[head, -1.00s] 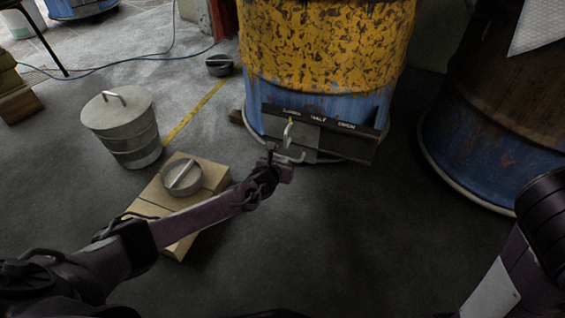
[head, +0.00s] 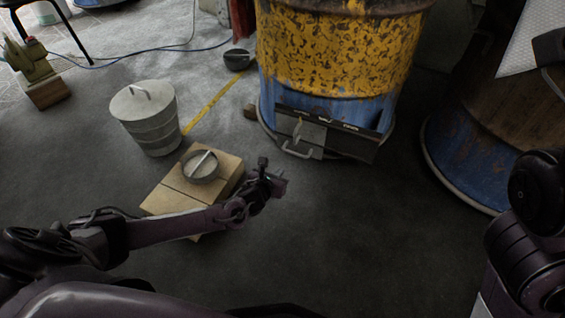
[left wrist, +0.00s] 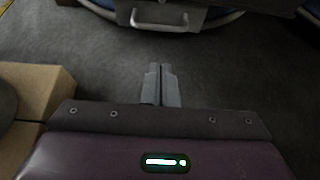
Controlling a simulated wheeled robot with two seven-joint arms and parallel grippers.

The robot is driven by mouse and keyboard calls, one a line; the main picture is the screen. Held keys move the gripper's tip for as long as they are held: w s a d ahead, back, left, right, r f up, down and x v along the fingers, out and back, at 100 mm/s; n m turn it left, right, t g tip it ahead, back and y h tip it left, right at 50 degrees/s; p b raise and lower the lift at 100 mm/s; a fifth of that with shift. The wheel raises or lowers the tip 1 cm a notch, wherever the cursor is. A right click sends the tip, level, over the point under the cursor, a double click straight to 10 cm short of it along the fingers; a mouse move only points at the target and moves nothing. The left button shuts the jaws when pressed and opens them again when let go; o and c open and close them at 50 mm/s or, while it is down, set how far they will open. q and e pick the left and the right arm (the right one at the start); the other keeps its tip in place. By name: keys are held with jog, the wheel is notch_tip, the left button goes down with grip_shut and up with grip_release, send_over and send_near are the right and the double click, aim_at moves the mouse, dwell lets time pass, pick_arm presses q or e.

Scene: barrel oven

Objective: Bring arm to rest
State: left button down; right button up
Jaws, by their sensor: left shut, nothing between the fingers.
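My left arm reaches in from the left in the head view. Its gripper (head: 280,184) is over the dark floor, to the right of a wooden block and in front of the barrel oven (head: 335,55). In the left wrist view the two fingers (left wrist: 161,84) are together, with nothing between them. The oven's front plate (head: 330,132) has a lever and a handle (head: 302,152). The handle also shows in the left wrist view (left wrist: 168,22), apart from the fingers. My right arm shows at the right edge of the head view; its gripper is not visible.
Wooden blocks (head: 172,196) carry a round metal lid with a bar handle (head: 201,167). A lidded metal bucket (head: 150,125) stands behind them. A rusty blue barrel (head: 462,155) stands at the right. The floor before the oven is clear.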

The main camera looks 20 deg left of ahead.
pick_arm(q)
jog(key=shift+s+r, duration=0.2)
jog(key=shift+s, duration=0.2)
